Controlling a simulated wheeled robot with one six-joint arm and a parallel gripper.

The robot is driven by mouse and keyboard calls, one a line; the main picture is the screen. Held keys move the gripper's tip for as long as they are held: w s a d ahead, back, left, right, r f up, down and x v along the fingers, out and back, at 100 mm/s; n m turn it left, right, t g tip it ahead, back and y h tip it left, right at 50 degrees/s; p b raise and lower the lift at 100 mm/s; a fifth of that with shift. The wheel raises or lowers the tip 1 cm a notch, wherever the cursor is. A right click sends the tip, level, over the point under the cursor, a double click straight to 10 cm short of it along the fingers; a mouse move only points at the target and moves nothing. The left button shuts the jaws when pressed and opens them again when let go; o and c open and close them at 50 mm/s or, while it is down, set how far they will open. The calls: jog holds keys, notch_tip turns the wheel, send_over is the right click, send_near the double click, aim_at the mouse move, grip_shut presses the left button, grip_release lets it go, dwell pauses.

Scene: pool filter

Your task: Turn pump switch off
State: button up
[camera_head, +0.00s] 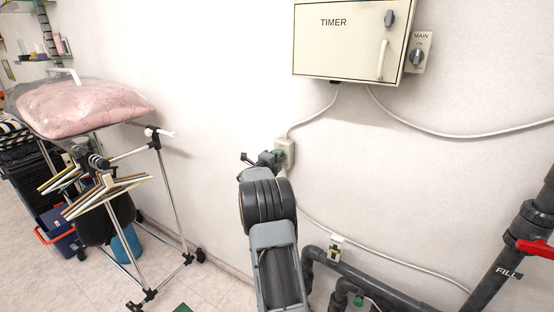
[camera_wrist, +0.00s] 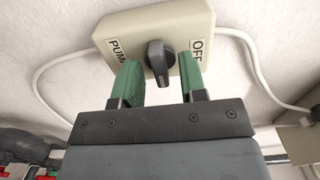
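The pump switch is a small cream box on the white wall, right of centre in the head view (camera_head: 290,147). In the wrist view the box (camera_wrist: 112,28) carries the labels "PUMP" at left and "OFF" at right. Its dark knob (camera_wrist: 158,60) sits between the labels, its bar nearly upright in the picture. My gripper (camera_wrist: 160,68) has green fingers standing apart, one on each side of the knob. Gaps show between the knob and both fingers. In the head view my gripper (camera_head: 275,156) reaches the box, and my arm partly hides it.
A cream TIMER box (camera_head: 340,42) and the MAIN switch (camera_head: 418,53) are on the wall above. Dark pipes with a red-handled FILL valve (camera_head: 536,248) run at lower right. A rack with a pink bag (camera_head: 85,103) stands left, with bare floor beside it.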

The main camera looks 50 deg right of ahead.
grip_shut()
dwell(0.3)
jog(key=shift+n+p, duration=3.5)
jog(key=shift+n, duration=5.3)
jog(key=shift+f+n, duration=0.1)
jog(key=shift+n, duration=0.2)
jog(key=shift+o, duration=0.3)
grip_release()
